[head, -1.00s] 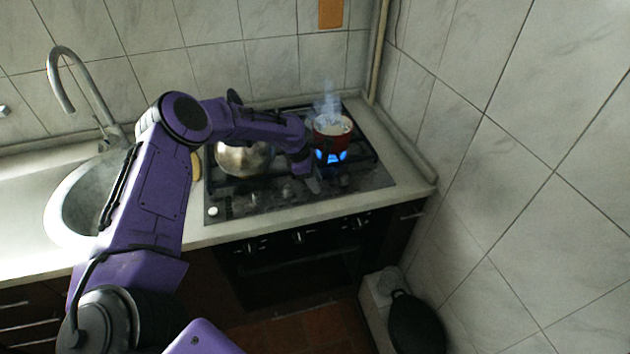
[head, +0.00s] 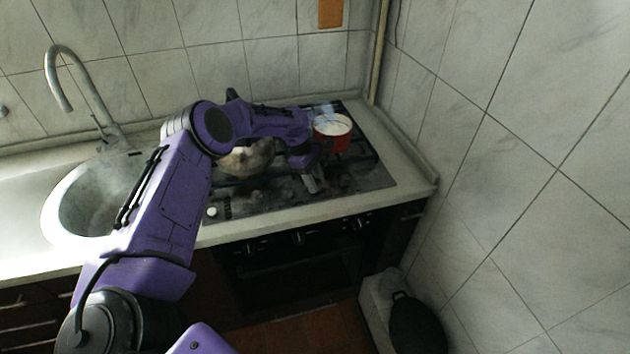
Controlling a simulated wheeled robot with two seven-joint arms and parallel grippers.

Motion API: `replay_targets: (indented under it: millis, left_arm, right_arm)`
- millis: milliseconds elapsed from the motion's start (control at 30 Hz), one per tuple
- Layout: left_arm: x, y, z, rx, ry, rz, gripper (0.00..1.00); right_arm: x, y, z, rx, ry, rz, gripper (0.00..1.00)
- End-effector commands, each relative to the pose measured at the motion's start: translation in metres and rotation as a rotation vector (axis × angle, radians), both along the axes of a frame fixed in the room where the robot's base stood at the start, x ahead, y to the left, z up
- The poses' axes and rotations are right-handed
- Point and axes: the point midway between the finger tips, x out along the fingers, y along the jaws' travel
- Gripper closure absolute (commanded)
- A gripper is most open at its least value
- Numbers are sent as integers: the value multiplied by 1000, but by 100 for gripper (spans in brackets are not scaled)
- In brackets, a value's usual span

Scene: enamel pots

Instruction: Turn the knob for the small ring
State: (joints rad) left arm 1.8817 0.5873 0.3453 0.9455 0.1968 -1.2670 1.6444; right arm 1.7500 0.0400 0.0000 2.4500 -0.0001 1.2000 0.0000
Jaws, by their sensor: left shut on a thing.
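The gas hob (head: 376,180) is set in the worktop, with its knobs along the front edge. My left gripper (head: 312,184) points down at this front strip and is shut on a hob knob, which the fingers mostly hide. A red enamel pot (head: 333,140) with white contents stands upright on the burner at the right, just behind the gripper. No blue flame shows under it, and only faint vapour hangs above it. My right gripper is out of view.
A metal pot (head: 240,163) stands on the hob at the left, partly behind my left arm. The sink (head: 62,218) and tap (head: 88,88) are at the left. A tiled wall closes the right side. A black pan (head: 415,325) stands low at the right.

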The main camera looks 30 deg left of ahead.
Motion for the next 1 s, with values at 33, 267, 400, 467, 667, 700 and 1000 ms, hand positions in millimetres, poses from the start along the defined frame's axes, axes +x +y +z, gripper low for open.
replay_targets:
  millis: [33,267,400,467,667,700,1000]
  left_arm:
    - [1,0,1,1,-3,-2,93]
    - [1,0,1,1,-3,-1,93]
    - [0,0,1,1,-3,-1,37]
    - [0,0,1,1,-1,-1,37]
    - [1,1,3,0,-2,0,37]
    - [1,3,6,0,-4,1,37]
    - [0,28,67,1,-6,0,37]
  right_arm:
    - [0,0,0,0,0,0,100]
    - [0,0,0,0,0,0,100]
    - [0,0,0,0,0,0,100]
    - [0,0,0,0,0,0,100]
    - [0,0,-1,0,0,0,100]
    - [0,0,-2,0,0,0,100]
    - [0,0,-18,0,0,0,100]
